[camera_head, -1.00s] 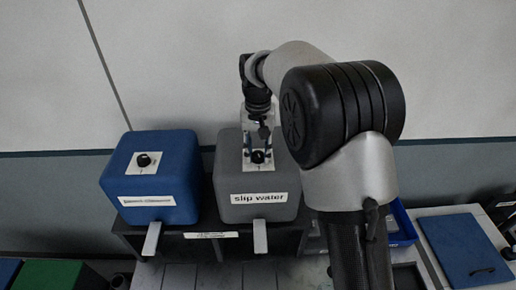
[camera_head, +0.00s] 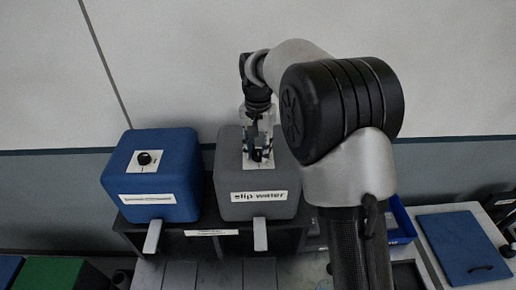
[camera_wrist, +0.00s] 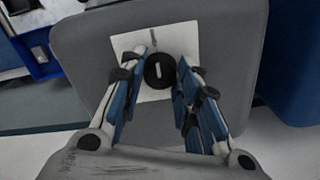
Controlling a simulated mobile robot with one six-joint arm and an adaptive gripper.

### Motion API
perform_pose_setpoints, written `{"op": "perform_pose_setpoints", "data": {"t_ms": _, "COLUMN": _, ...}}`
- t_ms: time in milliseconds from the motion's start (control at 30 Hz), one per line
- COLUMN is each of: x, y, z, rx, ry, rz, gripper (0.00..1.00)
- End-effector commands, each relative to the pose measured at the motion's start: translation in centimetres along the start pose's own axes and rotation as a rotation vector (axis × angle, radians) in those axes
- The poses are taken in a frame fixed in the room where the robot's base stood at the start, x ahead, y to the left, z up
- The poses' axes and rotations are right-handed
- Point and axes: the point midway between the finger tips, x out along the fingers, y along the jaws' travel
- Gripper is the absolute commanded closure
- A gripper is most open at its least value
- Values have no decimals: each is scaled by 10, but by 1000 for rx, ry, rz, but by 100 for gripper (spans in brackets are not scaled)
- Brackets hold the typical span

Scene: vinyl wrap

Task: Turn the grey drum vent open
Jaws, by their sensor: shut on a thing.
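The grey drum (camera_head: 240,205), labelled "slip water", stands on a dark stand in the head view, and its top fills the middle of the wrist view (camera_wrist: 90,65). Its vent is a round black knob (camera_wrist: 160,71) with a pale line on top, set on a white plate (camera_wrist: 182,36). My gripper (camera_wrist: 160,76) points down over the drum top, with its two blue-padded fingers on either side of the knob, shut on it. In the head view my gripper (camera_head: 258,150) hides most of the knob.
A blue drum (camera_head: 165,180) with a similar black knob (camera_head: 144,158) stands close on the left. Grey tap levers (camera_head: 260,235) stick out below the drums. A wall (camera_head: 190,70) rises behind. A blue panel (camera_head: 462,245) lies on the right.

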Motion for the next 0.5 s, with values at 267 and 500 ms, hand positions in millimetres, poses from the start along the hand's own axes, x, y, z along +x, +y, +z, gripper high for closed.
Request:
{"op": "perform_pose_setpoints", "data": {"t_ms": 267, "x": 0, "y": 0, "z": 0, "rx": 0, "ry": 0, "rz": 0, "gripper": 58}}
{"op": "perform_pose_setpoints", "data": {"t_ms": 500, "x": 0, "y": 0, "z": 0, "rx": 0, "ry": 0, "rz": 0, "gripper": 49}}
